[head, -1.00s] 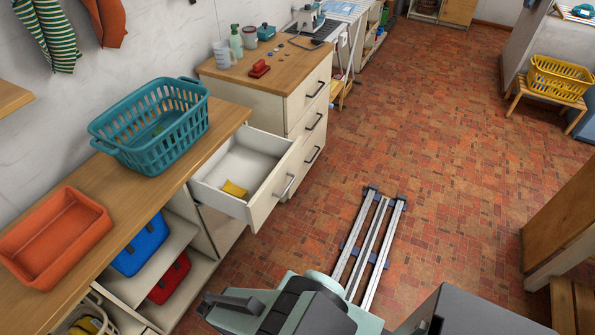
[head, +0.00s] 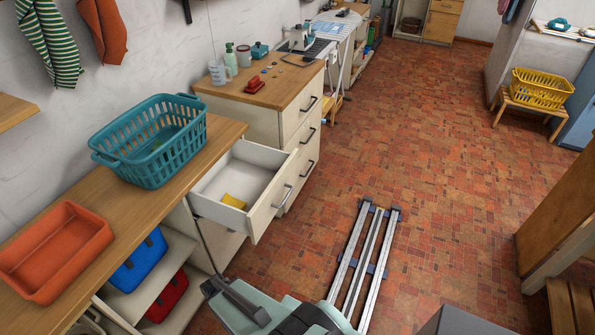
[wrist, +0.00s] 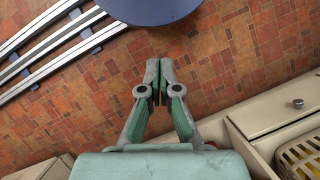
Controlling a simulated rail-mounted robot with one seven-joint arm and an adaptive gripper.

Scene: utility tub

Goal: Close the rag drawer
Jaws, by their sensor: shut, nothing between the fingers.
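The rag drawer (head: 273,211) stands pulled out from the wooden-topped counter in the head view. Its cream front has a grey bar handle (head: 283,196), and a yellow rag (head: 233,201) lies inside. My gripper (wrist: 158,68) is shut and empty in the wrist view, above the brick floor, with its fingers together. In the head view my arm is low at the bottom, in front of the drawer and apart from it in the picture. I cannot make out the fingertips there.
A teal basket (head: 150,139) and an orange tub (head: 50,252) stand on the counter. Blue (head: 139,262) and red (head: 168,296) bins sit on open shelves below. A drawer cabinet (head: 303,125) stands just beyond the rag drawer.

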